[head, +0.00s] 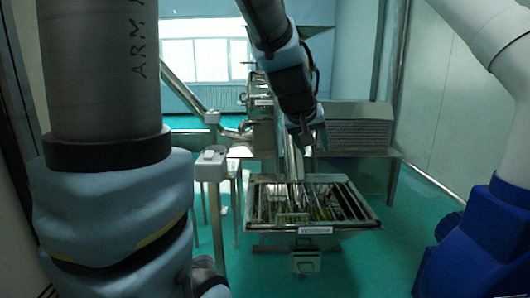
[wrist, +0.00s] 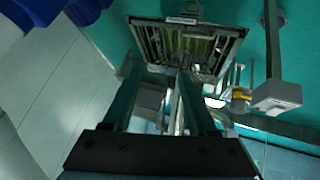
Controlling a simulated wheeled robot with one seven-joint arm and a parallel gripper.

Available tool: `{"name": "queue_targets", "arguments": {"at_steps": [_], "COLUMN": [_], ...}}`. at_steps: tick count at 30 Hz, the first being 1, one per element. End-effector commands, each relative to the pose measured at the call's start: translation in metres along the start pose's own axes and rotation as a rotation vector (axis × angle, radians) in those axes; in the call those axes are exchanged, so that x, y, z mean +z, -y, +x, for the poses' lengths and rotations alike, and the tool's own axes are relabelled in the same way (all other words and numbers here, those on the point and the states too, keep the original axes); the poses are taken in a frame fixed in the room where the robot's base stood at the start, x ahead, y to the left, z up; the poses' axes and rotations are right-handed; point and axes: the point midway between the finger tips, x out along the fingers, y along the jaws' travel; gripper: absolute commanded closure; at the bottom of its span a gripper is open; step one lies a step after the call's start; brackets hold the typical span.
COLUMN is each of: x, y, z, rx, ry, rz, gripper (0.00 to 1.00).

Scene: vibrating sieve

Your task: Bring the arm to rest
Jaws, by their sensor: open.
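My gripper (head: 305,140) hangs at the end of my arm in the head view, above and behind the metal sieve tray (head: 347,230). In the wrist view its two dark fingers (wrist: 162,100) stand apart, with nothing held between them. The sieve tray (wrist: 233,31) lies beyond the fingertips there, at the top of the picture. It has dark slats and green strips inside. My arm crosses the head view from the top middle down to the gripper. Parts of my arm also fill the left side of the head view.
A metal machine with a ribbed block (head: 358,133) stands on a table behind the tray. A grey box on a post (head: 211,166) stands left of the tray and also shows in the wrist view (wrist: 276,96). Green floor (head: 390,265) is clear to the right of the tray.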

Motion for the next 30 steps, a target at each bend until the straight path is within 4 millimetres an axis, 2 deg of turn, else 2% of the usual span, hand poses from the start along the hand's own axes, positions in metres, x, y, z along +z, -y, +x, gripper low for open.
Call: {"name": "queue_targets", "arguments": {"at_steps": [1, 3, 6, 9, 12, 17, 30], "x": [0.022, 0.054, 0.099, 0.138, 0.165, 0.183, 0.183], "y": [0.034, 0.073, 0.121, 0.155, 0.175, 0.187, 0.188], "z": [0.006, 0.009, 0.006, -0.002, -0.010, -0.017, -0.017], "rx": [-0.055, -0.118, -0.194, -0.245, -0.276, -0.294, -0.295], "ry": [0.063, 0.151, 0.274, 0.379, 0.452, 0.502, 0.504], "rz": [-0.004, -0.002, -0.004, -0.010, -0.014, -0.017, -0.016], "gripper": [0.42, 0.42, 0.42, 0.42, 0.42, 0.42, 0.42]}}
